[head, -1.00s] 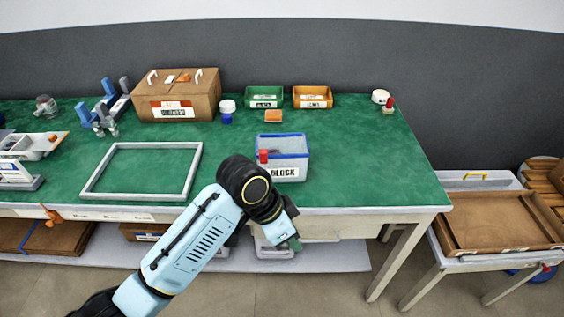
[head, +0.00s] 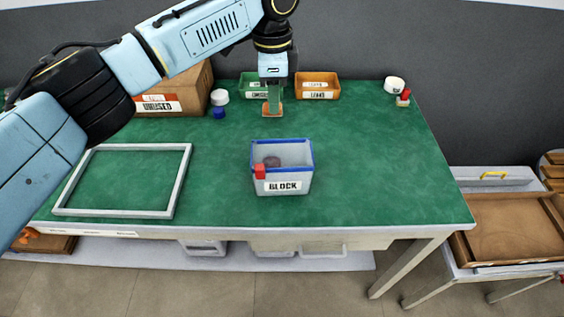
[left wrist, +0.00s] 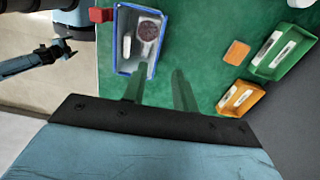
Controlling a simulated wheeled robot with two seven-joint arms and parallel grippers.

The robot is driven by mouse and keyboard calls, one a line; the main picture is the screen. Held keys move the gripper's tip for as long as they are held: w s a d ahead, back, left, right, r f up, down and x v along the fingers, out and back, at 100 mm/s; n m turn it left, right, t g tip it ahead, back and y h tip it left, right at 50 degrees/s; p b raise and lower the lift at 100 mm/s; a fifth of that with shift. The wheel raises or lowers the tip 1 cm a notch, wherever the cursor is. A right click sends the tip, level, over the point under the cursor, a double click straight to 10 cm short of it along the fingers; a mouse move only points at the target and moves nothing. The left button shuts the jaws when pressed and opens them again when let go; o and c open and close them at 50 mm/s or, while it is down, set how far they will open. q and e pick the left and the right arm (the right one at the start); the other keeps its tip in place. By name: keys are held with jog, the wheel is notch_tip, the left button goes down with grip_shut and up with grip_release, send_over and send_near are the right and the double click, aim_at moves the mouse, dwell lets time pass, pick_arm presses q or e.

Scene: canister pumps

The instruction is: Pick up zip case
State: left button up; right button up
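A small flat orange item (head: 265,110), which may be the zip case, lies on the green table in front of the small bins. It also shows in the left wrist view (left wrist: 237,52); no zip can be made out. My left gripper (head: 274,100) points down and overlaps this item in the head view. In the left wrist view its two fingers (left wrist: 157,80) are apart with only green tabletop between them, and the orange item lies off to the right. Part of my other arm shows at the left of that view, its gripper (left wrist: 63,47) too small to read.
A grey BLOCK bin (head: 283,187) with a blue rim holds a dark round thing. Green (head: 250,83) and orange (head: 317,84) bins stand behind. A brown box (head: 160,105), blue-and-white items and an empty grey frame (head: 183,180) are left. The table's right side is mostly clear.

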pick_arm(q)
notch_tip(320, 180, down, 11)
jog(key=shift+r+b, duration=0.1)
jog(key=shift+b, duration=0.65)
jog(key=shift+f, duration=0.4)
grip_shut()
pick_arm(e)
jog(key=shift+g, duration=0.4)
jog(key=s, duration=0.1)
jog(key=s+d+f, duration=0.2)
jog(key=shift+s+d, duration=0.1)
jog(key=shift+s, duration=0.15)
pick_arm(q)
jog(key=shift+r, duration=0.1)
